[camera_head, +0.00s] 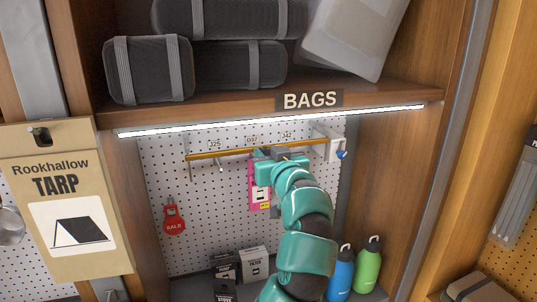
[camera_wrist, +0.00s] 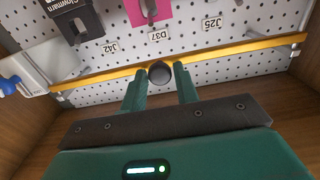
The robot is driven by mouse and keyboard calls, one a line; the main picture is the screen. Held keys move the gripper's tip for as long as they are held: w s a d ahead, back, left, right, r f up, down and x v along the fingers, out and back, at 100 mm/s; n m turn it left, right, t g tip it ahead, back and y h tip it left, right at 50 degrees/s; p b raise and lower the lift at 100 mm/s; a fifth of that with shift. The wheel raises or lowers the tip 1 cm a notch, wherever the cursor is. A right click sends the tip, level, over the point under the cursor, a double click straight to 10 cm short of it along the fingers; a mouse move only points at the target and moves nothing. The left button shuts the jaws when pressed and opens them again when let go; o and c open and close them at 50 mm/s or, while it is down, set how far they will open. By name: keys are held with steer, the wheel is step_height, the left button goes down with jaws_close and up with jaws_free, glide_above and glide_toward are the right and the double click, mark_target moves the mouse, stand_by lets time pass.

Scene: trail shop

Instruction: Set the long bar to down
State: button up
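The long bar is a yellow bar (camera_head: 222,154) running roughly level across the pegboard under the BAGS shelf. It crosses the wrist view (camera_wrist: 235,55) at a slant. A dark round knob (camera_wrist: 159,73) sits at the middle of the bar. My gripper (camera_wrist: 160,80) is at the bar, its two fingers apart on either side of the knob, with some gap visible. I cannot tell whether the fingers touch it. In the head view my arm hides part of the bar's middle and right.
A white bracket with a blue knob (camera_head: 342,154) is at the bar's right end. A pink package (camera_head: 254,187) hangs behind the bar; a red SALE tag (camera_head: 174,220) hangs lower left. Blue and green bottles (camera_head: 368,265) stand below right. The BAGS shelf (camera_head: 395,97) is overhead.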

jaws_close()
step_height(320, 180, down, 6)
steer(key=b, duration=0.6)
steer(key=shift+r, duration=0.25)
steer(key=shift+o, duration=2.2)
jaws_free()
steer(key=shift+s, duration=0.15)
steer(key=b+v, duration=1.5)
steer(key=v, duration=0.2)
